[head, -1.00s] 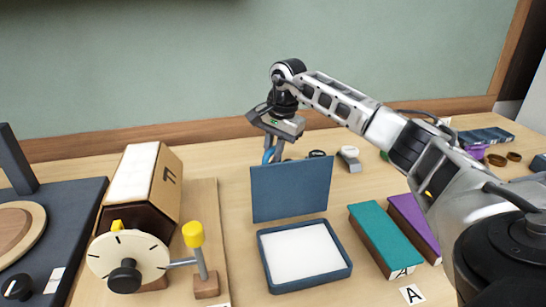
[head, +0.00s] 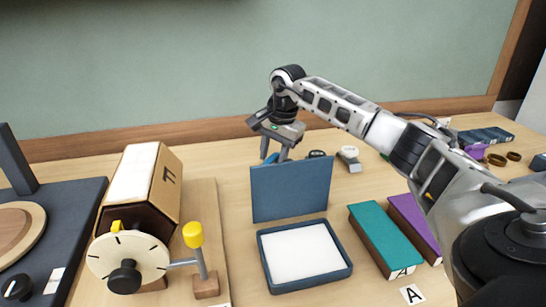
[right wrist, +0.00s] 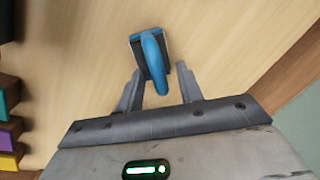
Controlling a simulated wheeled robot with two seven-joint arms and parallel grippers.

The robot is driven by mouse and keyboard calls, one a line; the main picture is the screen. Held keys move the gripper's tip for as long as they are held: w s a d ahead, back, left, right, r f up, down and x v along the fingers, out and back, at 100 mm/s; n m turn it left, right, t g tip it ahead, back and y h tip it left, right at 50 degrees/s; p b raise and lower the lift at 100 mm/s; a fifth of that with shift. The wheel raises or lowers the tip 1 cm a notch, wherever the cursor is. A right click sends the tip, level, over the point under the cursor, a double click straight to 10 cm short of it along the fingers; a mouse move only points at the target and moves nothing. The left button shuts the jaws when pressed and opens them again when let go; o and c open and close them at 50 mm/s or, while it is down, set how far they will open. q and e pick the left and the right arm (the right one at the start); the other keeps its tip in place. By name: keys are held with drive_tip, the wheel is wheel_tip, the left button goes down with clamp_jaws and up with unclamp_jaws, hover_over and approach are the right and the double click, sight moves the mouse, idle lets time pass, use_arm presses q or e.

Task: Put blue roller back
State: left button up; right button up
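The blue roller (right wrist: 152,62) has a curved blue handle above a dark block-like part on the wooden table in the right wrist view. In the head view only a bit of its blue (head: 271,158) shows behind the raised lid. My right gripper (right wrist: 159,76) is open, with one finger on each side of the handle and visible gaps between. In the head view, my right gripper (head: 274,157) points down at the back of the table, fingertips partly hidden by the lid. My left gripper is out of view.
A blue box (head: 348,276) with a white pad and upright lid (head: 290,190) stands in front of the gripper. Teal (head: 385,238) and purple (head: 414,226) blocks lie to the right. A grey-white stamp-like item (head: 348,158) and a dark round item (head: 317,154) are close right of the gripper.

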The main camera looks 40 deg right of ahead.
wheel_tip(320, 180, up, 11)
drive_tip(key=s, duration=0.2)
drive_tip(key=shift+d, duration=0.25)
idle(0.4)
